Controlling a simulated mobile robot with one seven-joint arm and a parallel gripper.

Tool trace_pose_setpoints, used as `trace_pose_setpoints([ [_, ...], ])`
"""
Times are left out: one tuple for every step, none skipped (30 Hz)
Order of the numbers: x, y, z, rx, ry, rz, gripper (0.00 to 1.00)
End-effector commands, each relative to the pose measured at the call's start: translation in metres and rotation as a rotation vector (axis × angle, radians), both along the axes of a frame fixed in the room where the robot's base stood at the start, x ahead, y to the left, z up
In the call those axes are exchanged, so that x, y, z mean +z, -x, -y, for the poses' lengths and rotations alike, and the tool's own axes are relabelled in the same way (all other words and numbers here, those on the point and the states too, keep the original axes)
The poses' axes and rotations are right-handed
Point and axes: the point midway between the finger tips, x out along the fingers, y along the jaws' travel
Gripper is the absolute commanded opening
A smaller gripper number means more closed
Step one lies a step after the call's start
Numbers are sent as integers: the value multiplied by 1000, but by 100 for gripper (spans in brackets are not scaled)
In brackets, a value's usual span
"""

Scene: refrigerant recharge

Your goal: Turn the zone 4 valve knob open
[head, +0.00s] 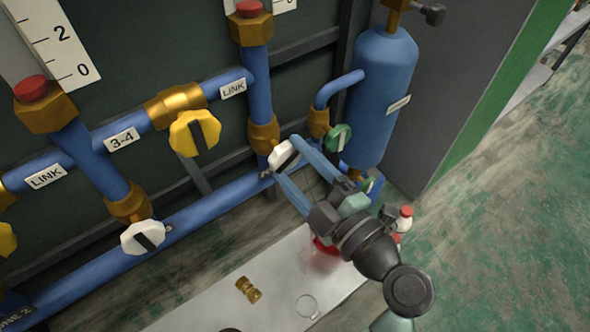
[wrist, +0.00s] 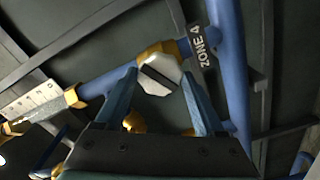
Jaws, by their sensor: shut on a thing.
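The zone 4 valve knob (head: 284,156) is a white, many-sided knob with a black stripe, at the foot of a blue vertical pipe below a brass fitting. In the wrist view the knob (wrist: 160,75) sits between the two blue fingers, with a "ZONE 4" label (wrist: 204,47) beside it. My gripper (head: 287,160) has its fingers on either side of the knob and is shut on it. In the wrist view the black stripe runs slanted across the knob, down to the right. The knob's far side is hidden.
Another white knob (head: 142,237), a yellow knob (head: 195,133) and a green knob (head: 337,138) are on nearby pipes. A blue cylinder (head: 383,95) stands right of the gripper. A brass fitting (head: 249,289) and a ring (head: 307,306) lie on the pale shelf (head: 205,312) below.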

Motion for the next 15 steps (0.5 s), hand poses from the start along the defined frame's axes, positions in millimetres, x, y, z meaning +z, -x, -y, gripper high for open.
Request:
trace_pose_setpoints([
  [-4,0,1,-3,15,9,4],
  [-4,0,1,-3,23,15,4],
  [-4,0,1,-3,32,21,4],
  [-4,0,1,-3,38,26,4],
  [-4,0,1,-3,45,31,4],
  [-4,1,1,-3,55,38,4],
  [-4,1,1,-3,62,43,4],
  [-4,0,1,-2,70,48,4],
  [-4,0,1,-3,79,54,4],
  [-4,0,2,-3,87,59,4],
  [-4,0,2,-4,93,65,4],
  [-4,0,2,-3,103,73,4],
  [-4,0,2,-3,110,79,4],
  [-4,0,2,-3,116,84,4],
  [-4,0,2,-4,127,90,4],
])
